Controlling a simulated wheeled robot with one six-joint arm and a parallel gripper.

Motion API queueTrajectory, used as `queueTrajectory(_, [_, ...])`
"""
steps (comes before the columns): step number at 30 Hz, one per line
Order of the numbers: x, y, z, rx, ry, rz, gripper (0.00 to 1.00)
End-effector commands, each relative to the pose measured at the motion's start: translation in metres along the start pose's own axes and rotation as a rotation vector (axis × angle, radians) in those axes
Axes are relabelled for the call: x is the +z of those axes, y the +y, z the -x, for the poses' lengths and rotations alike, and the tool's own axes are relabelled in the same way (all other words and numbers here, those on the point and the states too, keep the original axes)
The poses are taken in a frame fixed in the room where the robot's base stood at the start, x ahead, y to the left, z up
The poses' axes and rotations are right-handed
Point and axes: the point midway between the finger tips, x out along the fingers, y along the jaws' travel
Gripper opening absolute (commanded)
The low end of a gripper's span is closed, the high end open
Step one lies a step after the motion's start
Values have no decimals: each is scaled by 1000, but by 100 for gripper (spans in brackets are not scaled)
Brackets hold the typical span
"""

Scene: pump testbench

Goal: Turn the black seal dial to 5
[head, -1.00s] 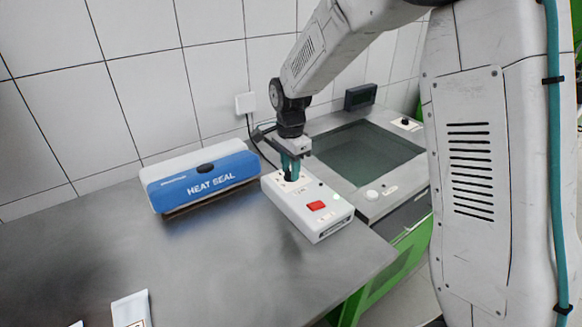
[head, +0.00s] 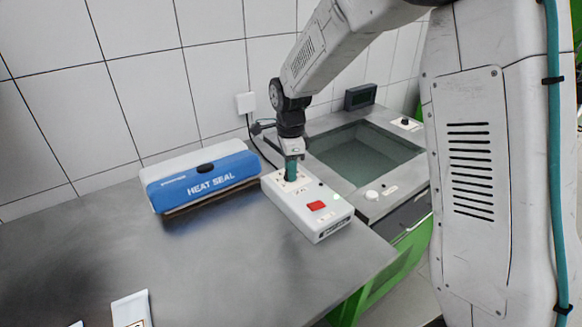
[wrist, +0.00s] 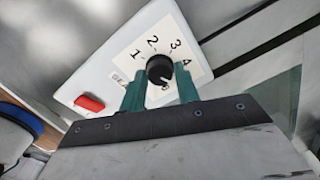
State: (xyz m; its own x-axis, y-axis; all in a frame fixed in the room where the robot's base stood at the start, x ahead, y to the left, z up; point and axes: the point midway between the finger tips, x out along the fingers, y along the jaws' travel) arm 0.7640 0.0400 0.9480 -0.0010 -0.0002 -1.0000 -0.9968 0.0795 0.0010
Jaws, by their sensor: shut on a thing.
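The black seal dial (wrist: 159,66) sits on a numbered label on the white control box (head: 308,208). In the wrist view 1, 2, 3 and 4 can be read around the dial; 5 is not visible, and a teal finger covers part of the label beyond 4. A small pale mark shows at the dial's lower edge, between the fingers. My gripper (wrist: 159,73) points down over the box and is shut on the dial, one teal finger on each side. In the head view my gripper (head: 291,173) hides the dial.
A red switch (head: 316,205) is on the box near the dial. A blue and white heat sealer (head: 205,180) stands to the left.

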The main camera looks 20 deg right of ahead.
Motion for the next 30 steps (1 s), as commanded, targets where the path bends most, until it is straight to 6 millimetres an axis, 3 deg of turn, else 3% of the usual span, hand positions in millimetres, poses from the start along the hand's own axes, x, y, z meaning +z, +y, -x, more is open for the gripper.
queueTrajectory(5, [1, -3, 2, -9, -2, 1, 9])
queueTrajectory(6, [1, -3, 2, -9, -2, 1, 40])
queueTrajectory(8, [1, -2, 2, -8, -2, 1, 53])
queueTrajectory(19, [0, -1, 8, -5, -1, 1, 53])
queueTrajectory(30, [1, -2, 67, -8, -2, 1, 53])
